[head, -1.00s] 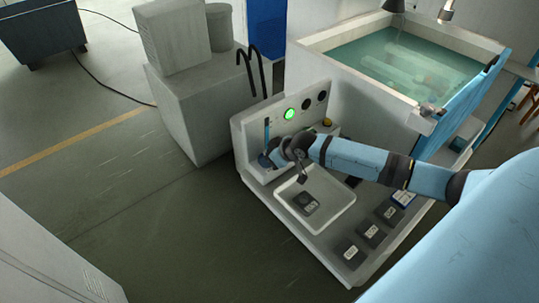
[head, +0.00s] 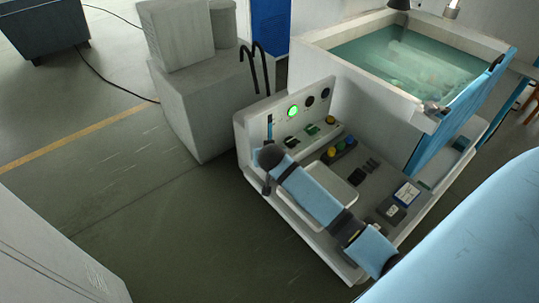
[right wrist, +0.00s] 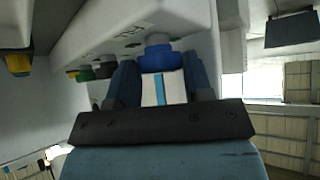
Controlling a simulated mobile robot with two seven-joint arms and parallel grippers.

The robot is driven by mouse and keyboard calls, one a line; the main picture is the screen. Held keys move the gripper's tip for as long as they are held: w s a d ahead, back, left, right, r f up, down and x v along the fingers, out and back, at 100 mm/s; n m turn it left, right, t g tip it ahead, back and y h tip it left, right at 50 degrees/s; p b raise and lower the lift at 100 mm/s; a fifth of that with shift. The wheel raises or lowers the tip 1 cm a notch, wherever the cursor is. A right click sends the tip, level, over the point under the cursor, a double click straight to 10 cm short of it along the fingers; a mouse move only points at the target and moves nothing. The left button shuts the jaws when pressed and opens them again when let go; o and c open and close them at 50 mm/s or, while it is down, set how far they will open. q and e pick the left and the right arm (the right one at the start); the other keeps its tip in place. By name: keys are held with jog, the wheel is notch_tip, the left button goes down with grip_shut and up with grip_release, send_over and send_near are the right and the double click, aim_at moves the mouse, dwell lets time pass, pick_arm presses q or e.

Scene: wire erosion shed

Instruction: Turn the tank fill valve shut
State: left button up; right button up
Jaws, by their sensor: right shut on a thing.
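In the right wrist view, a white piece with a blue stripe (right wrist: 162,88) sits between my dark fingers, just under a blue round collar (right wrist: 158,58). I take it to be the handle of the tank fill valve. My right gripper (right wrist: 162,92) is shut on it. In the head view the right gripper (head: 268,160) is at the left end of the control panel, and the arm hides the valve there. How far the valve is turned cannot be told. The tank (head: 335,75) with greenish water stands behind the panel. My left gripper is not in view.
The console's panel (head: 250,122) carries a lit green lamp (head: 292,111), dark dials and coloured knobs. A white tray (head: 345,190) lies partly under my arm. Small dark blocks and a blue-white box (head: 407,193) are on its deck.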

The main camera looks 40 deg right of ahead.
jog(key=shift+a+f+m+g+h, duration=0.15)
jog(key=shift+m+g+h, duration=0.45)
jog(key=shift+m, duration=0.5)
jog(key=o, duration=0.6)
jog(key=shift+w, duration=0.1)
jog(key=shift+o, duration=0.2)
jog(key=v, duration=1.2)
jog(key=shift+a, duration=0.15)
jog(key=s+a+f+n+t+y, duration=0.2)
jog(key=s+a+f+n+y, duration=0.2)
jog(key=s+f, duration=0.4)
jog(key=s+a+f+n+t+y, duration=0.2)
jog(key=s+a+f+n+y, duration=0.2)
jog(key=s+f, duration=0.4)
jog(key=s+a+n, duration=0.1)
jog(key=s+n, duration=0.1)
jog(key=s, duration=0.3)
jog(key=shift+a+f, duration=0.35)
jog(key=shift+f, duration=0.05)
